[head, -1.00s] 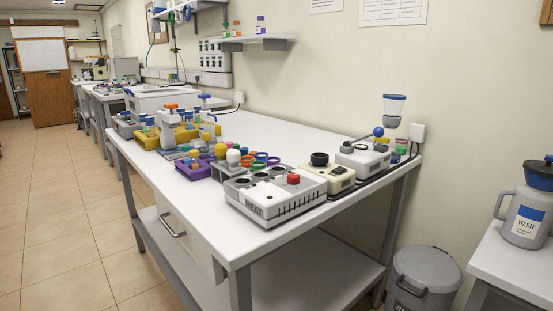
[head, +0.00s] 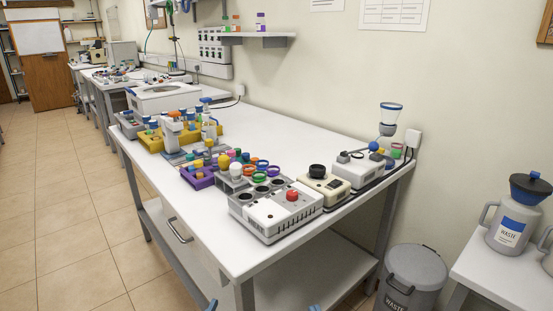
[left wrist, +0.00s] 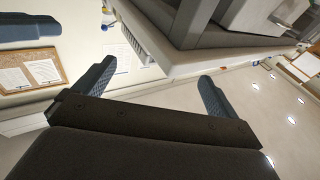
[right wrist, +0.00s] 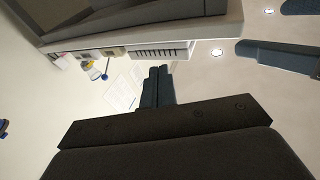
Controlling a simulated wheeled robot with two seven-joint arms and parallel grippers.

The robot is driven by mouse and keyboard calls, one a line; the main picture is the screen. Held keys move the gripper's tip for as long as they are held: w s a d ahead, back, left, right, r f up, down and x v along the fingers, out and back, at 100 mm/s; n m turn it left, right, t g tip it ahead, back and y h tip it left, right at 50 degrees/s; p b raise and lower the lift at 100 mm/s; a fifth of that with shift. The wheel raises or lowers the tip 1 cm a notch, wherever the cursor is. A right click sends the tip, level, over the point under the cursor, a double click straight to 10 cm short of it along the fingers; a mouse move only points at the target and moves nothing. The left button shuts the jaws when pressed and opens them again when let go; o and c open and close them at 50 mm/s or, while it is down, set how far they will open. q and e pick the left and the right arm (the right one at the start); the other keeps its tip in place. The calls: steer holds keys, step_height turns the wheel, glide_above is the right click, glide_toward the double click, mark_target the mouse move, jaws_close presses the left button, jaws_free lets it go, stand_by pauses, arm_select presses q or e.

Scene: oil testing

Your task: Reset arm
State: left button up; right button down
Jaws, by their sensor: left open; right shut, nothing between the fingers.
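My right gripper (head: 313,308) barely shows at the bottom edge of the head view as a small blue tip. In the right wrist view its two blue-grey fingers (right wrist: 158,72) are together with nothing between them. My left gripper (head: 212,305) shows as another blue tip to the left at the same edge. In the left wrist view its fingers (left wrist: 156,70) stand wide apart and empty. Both grippers are in front of the near side of the white bench (head: 290,125), low, and touch nothing that I can see.
On the bench stand a grey heater block (head: 275,210), a cream device (head: 325,188), a purple rack (head: 198,178) and a yellow rack (head: 152,140). A grey bin (head: 413,278) and a side table with a waste jug (head: 508,225) are at the right. The bench's back middle is clear.

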arm_select(q)
steer(key=s+a+f+g+y+p, duration=0.2)
steer(key=s+f+g+p, duration=0.4)
steer(key=s+g, duration=0.2)
steer(key=s+a+f+g+y+p, duration=0.1)
steer(key=s+a+f+g+p, duration=0.2)
steer(key=s+f+g+p, duration=0.3)
steer(key=s+g, duration=0.3)
steer(key=shift+s+a+f+y+p, duration=0.2)
steer(key=shift+s+f+y+p, duration=0.1)
steer(key=shift+y+p, duration=0.1)
arm_select(e)
steer(key=s+d+f+g+h, duration=0.2)
steer(key=s+f+g, duration=0.4)
steer(key=s+g, duration=0.2)
steer(key=s+d+f+g+h, duration=0.1)
steer(key=s+d+f+g, duration=0.2)
steer(key=s+f+g, duration=0.3)
steer(key=s+g, duration=0.3)
steer(key=shift+s+d+f+h, duration=0.2)
steer(key=shift+s+f+h, duration=0.1)
steer(key=shift+h, duration=0.1)
